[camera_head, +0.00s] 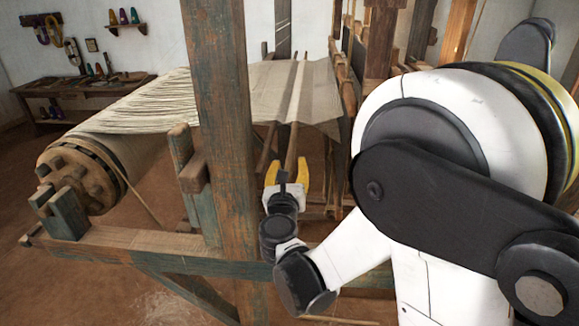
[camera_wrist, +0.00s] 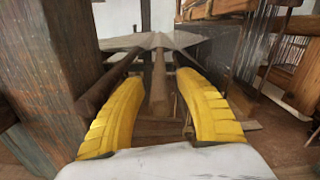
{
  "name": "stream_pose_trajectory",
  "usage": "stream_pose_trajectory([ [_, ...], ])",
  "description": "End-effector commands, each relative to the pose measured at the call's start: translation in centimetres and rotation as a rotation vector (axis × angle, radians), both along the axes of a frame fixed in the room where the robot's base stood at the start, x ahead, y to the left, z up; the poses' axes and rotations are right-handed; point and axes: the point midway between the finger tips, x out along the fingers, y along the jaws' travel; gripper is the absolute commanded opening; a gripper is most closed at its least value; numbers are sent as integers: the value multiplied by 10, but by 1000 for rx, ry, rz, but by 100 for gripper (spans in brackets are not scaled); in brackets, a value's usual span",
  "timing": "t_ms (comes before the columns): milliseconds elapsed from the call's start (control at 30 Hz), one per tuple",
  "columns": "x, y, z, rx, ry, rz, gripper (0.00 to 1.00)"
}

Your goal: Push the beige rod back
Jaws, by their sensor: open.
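A beige-brown rod (camera_head: 292,142) slopes down from under the stretched cloth on the loom, its near end close to my gripper. My gripper (camera_head: 287,166) has yellow fingers and is spread open just in front of that end. In the wrist view the rod (camera_wrist: 158,92) points end-on toward me, lying between the two yellow fingers with a gap on both sides. I cannot tell whether its near end touches anything of the gripper.
A darker rod (camera_wrist: 108,84) runs close along the left finger. A thick weathered post (camera_head: 223,130) stands left of my gripper. The horizontal beam (camera_head: 130,240) crosses below. The cloth (camera_head: 310,92) spans above, and loom frames (camera_wrist: 255,45) stand at the right.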

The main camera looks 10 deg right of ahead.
Motion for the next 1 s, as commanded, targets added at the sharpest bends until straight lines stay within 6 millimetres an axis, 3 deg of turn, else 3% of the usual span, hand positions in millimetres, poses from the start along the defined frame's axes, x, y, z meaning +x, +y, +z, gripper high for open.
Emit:
stream_pose_trajectory([
  [167, -16, 6, 0, 0, 0, 3, 41],
  [600, -100, 34, 0, 0, 0, 4, 41],
  [767, -112, 37, 0, 0, 0, 2, 41],
  [1000, -114, 37, 0, 0, 0, 0, 41],
])
